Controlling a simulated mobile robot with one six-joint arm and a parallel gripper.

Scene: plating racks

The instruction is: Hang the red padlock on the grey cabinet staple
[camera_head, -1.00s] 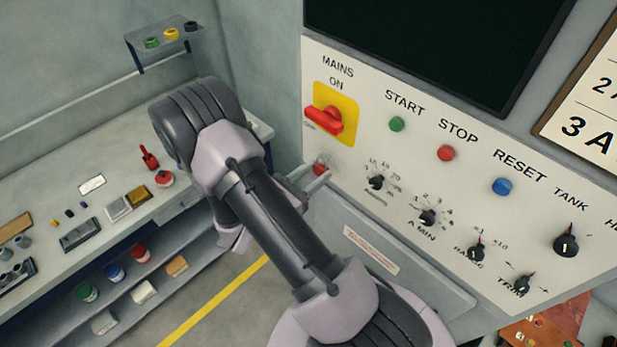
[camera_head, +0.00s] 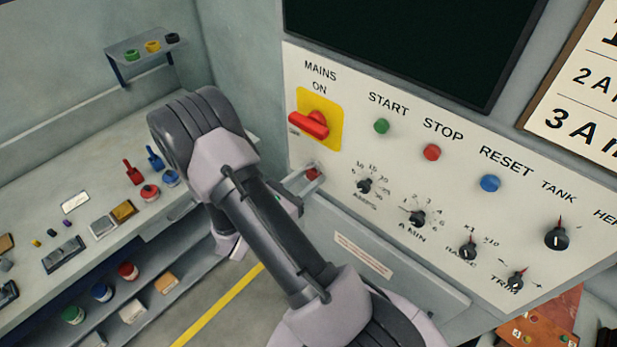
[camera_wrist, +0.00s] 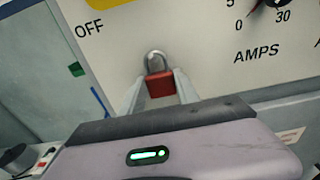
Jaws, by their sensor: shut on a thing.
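The red padlock (camera_head: 312,173) is between the fingers of my gripper (camera_head: 306,180), close to the cream panel and below the red mains switch. In the wrist view the padlock's red body (camera_wrist: 160,84) sits between the two pale fingertips (camera_wrist: 158,90). Its silver shackle (camera_wrist: 155,61) points up toward the panel face. My gripper is shut on the padlock body. I cannot make out the grey staple apart from the shackle, nor tell whether the shackle is around it or only in front of it.
The panel (camera_head: 400,180) carries the red mains switch (camera_head: 310,125), buttons and knobs. A bench (camera_head: 90,190) at left holds a red padlock-like item (camera_head: 133,172), a blue one (camera_head: 155,158) and small parts. A shelf (camera_head: 145,48) hangs above it.

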